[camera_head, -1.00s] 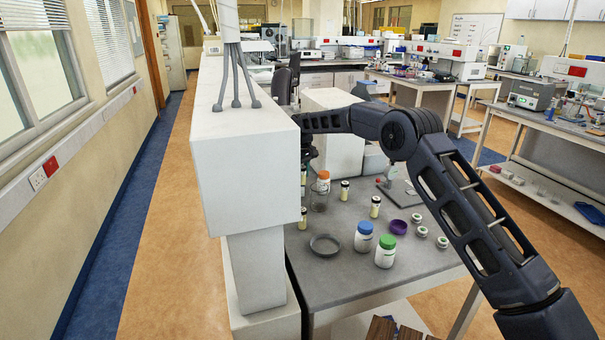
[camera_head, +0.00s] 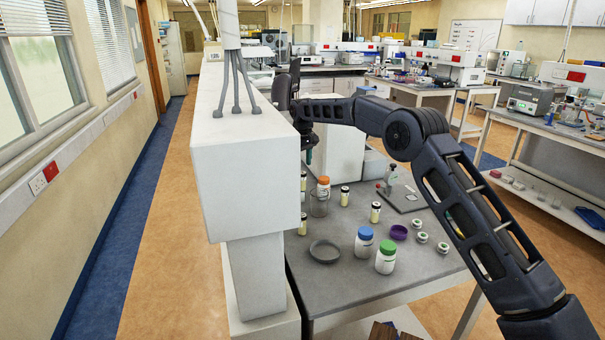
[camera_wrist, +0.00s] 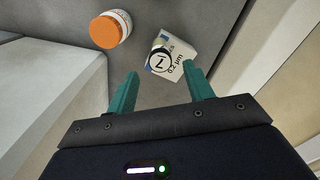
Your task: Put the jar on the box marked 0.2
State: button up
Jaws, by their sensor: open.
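Several lidded containers stand on the grey bench, and I cannot tell which one is the jar meant. They include an orange-lidded one (camera_head: 323,187), a blue-lidded one (camera_head: 364,241) and a green-lidded one (camera_head: 386,257). In the wrist view, a small white box (camera_wrist: 179,60) printed "0.2 µm" lies ahead of my gripper (camera_wrist: 164,76). A round black-and-white top (camera_wrist: 158,60) overlaps it; whether it rests on the box is unclear. The orange lid (camera_wrist: 104,32) shows to its left. My gripper's green fingers are open and empty. In the head view, my gripper (camera_head: 309,157) hangs behind the orange-lidded container.
Small dark-capped vials (camera_head: 375,212), a grey dish (camera_head: 324,251), a clear beaker (camera_head: 318,204) and a purple dish (camera_head: 399,232) stand on the bench (camera_head: 350,285). A tall white block (camera_head: 245,165) borders its left side. Bare bench lies at the front.

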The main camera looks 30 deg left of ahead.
jog(key=shift+r, duration=2.3)
